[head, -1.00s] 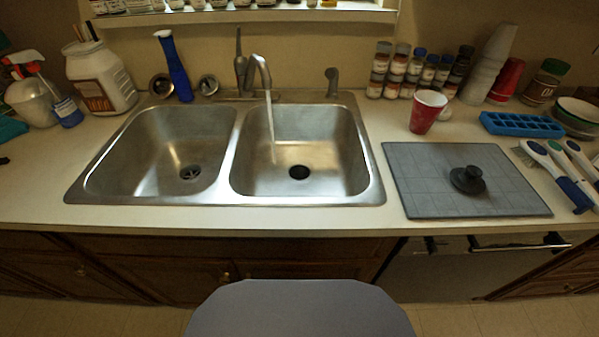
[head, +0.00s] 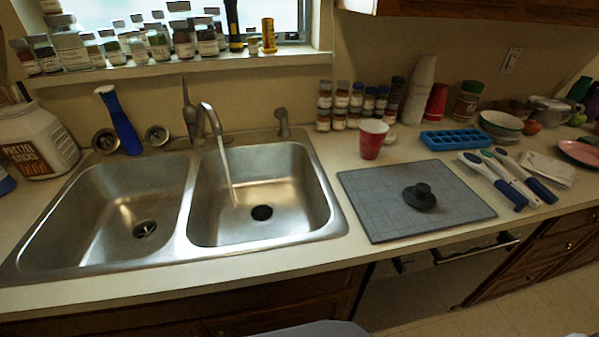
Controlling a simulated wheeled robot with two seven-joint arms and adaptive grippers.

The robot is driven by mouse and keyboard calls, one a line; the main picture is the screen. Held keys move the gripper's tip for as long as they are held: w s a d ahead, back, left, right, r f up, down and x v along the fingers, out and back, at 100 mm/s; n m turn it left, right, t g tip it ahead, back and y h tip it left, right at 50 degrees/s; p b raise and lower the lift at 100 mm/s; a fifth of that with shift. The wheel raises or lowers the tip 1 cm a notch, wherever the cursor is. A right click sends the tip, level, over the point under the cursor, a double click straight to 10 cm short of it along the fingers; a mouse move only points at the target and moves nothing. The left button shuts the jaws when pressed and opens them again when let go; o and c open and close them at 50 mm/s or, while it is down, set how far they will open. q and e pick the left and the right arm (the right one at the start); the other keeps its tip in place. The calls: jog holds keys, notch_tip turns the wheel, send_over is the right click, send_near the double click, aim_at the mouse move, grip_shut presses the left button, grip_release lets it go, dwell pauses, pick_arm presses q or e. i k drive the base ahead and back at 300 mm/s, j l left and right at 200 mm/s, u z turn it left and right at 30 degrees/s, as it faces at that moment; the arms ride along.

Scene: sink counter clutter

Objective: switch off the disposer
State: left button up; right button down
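A light wall plate (head: 511,60) is on the back wall at the upper right, above the counter. It is too small to tell whether it is a switch or an outlet, or which way a toggle points. The right sink basin (head: 285,205) has a dark round drain opening (head: 262,213). The left basin (head: 110,205) has a metal strainer drain (head: 145,229). Water (head: 228,172) runs from the faucet (head: 209,118) into the right basin. The disposer's body is not visible. Neither of my grippers is in view.
A grey mat (head: 380,207) with a black knobbed stopper-like piece (head: 420,196) lies right of the sink. A red cup (head: 372,139), blue ice tray (head: 450,139), several brushes (head: 505,180) and stacked spice jars (head: 340,105) crowd the counter. Bare counter shows along the front edge.

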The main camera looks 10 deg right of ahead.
aim_at(512, 58)
jog(key=l+z, duration=0.3)
jog(key=z, duration=0.15)
jog(key=l+z, duration=0.35)
jog(key=z, duration=0.15)
jog(key=l+z, duration=0.3)
jog(key=z, duration=0.15)
jog(key=i+l+z, duration=0.1)
jog(key=l+z, duration=0.15)
jog(key=z, duration=0.2)
jog(key=i+l+z, duration=0.15)
jog(key=z, duration=0.35)
jog(key=i+l+z, duration=0.2)
jog(key=z, duration=0.25)
jog(key=i+l+z, duration=0.1)
jog(key=i+z, duration=0.65)
jog(key=i, duration=0.35)
